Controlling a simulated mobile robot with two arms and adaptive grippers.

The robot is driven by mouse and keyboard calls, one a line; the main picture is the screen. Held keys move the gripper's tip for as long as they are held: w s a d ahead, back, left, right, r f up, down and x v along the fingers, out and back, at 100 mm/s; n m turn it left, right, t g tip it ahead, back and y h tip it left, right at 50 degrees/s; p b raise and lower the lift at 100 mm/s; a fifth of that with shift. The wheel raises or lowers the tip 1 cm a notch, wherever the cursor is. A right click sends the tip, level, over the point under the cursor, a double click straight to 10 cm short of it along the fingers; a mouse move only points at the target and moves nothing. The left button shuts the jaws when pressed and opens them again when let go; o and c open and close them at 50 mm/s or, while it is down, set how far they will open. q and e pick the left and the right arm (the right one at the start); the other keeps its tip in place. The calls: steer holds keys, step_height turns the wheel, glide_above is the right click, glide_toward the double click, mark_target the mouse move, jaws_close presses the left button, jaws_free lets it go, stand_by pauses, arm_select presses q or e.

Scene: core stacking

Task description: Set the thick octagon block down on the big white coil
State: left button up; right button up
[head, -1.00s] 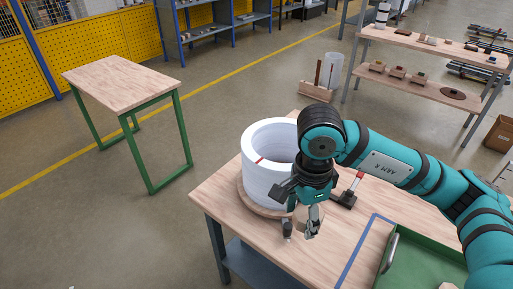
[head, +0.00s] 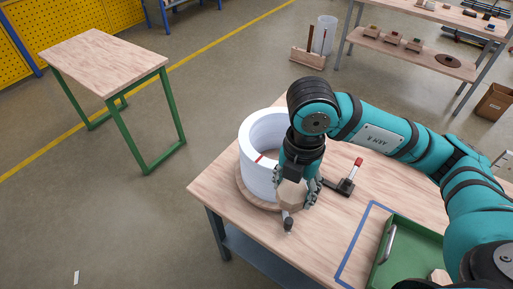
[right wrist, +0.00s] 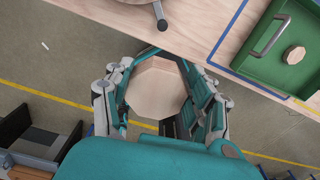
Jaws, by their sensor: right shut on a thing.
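The thick octagon block (head: 291,195) is pale wood and sits between the fingers of my right gripper (head: 298,188), which is shut on it. It shows large in the right wrist view (right wrist: 157,92), with fingers on both sides. The big white coil (head: 257,178) stands upright on a round wooden base on the table, with a red mark near its inner rim. In the head view the gripper and block are in front of the coil's right side. The arm hides part of the coil. My left gripper is not in view.
A clamp with a red handle (head: 351,178) stands right of the coil, and a black-tipped handle (head: 288,222) sticks out in front. A green tray (head: 405,262) at the right holds another octagonal piece (right wrist: 294,54). An empty green-legged table (head: 100,60) stands at the left.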

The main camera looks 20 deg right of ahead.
steer(key=shift+w+r+m, duration=0.1)
steer(key=shift+r+m, duration=0.05)
steer(key=shift+m, duration=0.25)
steer(key=shift+w, duration=0.25)
steer(key=w+a+f+p, duration=0.1)
steer(key=w+f+p, duration=0.1)
steer(key=w, duration=0.5)
steer(key=w+a+f+p, duration=0.1)
steer(key=w+f+p, duration=0.2)
steer(key=w+p, duration=0.2)
steer(key=w, duration=0.3)
steer(key=shift+w, duration=0.1)
steer(key=shift+f, duration=0.15)
steer(key=o, duration=1.2)
steer(key=shift+c, duration=0.2)
